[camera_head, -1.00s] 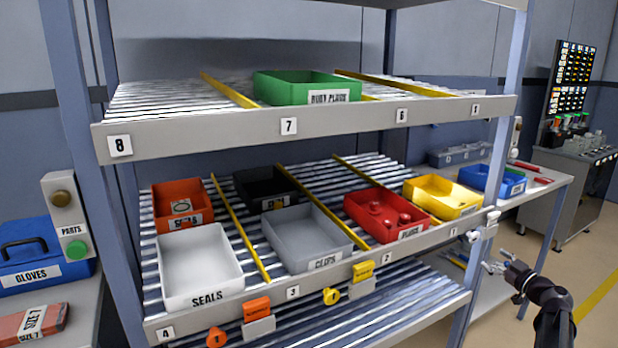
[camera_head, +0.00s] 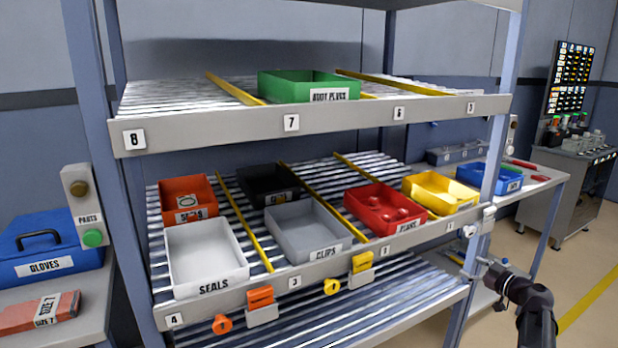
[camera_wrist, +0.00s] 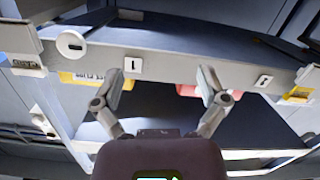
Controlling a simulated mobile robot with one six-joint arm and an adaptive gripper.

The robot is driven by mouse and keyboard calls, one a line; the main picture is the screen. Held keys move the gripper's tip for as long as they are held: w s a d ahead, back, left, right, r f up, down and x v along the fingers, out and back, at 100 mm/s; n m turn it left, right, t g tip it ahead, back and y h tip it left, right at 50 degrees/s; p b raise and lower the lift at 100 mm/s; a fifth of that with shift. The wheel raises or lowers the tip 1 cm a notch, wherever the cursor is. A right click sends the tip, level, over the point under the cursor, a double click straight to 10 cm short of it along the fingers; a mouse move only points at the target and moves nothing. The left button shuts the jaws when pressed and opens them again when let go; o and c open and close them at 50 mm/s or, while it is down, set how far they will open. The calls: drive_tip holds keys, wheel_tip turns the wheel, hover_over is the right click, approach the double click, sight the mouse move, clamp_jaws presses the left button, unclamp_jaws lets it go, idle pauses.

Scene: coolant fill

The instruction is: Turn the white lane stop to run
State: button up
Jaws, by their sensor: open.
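The white lane stop (camera_head: 469,231) is a small round knob on the front rail of the middle shelf, at its right end by label 1. A white block (camera_head: 488,213) sits just above and right of it. In the wrist view the white knob (camera_wrist: 71,43) shows at upper left, with a dark slot across its face. My gripper (camera_head: 485,268) is below and slightly right of the knob in the head view, apart from it. In the wrist view my gripper (camera_wrist: 160,88) is open and empty, its fingers spread below the rail, with the knob left of both.
The shelf holds several bins, with the yellow bin (camera_head: 440,193) nearest the white stop. A blue rack post (camera_head: 477,258) stands close behind my gripper. Open floor lies at right.

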drive_tip(key=s+a+f+m+g, duration=0.1)
drive_tip(key=s+a+f+g, duration=0.15)
drive_tip(key=a, duration=0.45)
drive_tip(key=s+a+f+g, duration=0.2)
drive_tip(key=a+f+g, duration=0.15)
drive_tip(key=a, duration=0.35)
drive_tip(key=s+a+f+m+g, duration=0.1)
drive_tip(key=s+a+f+g, duration=0.2)
drive_tip(key=a, duration=0.4)
drive_tip(key=s+a+f+m+g+h, duration=0.3)
drive_tip(key=s+a+f+h, duration=0.15)
drive_tip(key=s, duration=0.25)
drive_tip(key=s+a+f+m+g+h, duration=0.3)
drive_tip(key=s+a, duration=0.2)
drive_tip(key=s, duration=0.1)
wheel_tip(320, 180, up, 26)
drive_tip(key=p, duration=2.5)
drive_tip(key=shift+s+f+p, duration=0.15)
drive_tip(key=shift+f+p, duration=0.05)
drive_tip(key=shift+p, duration=0.15)
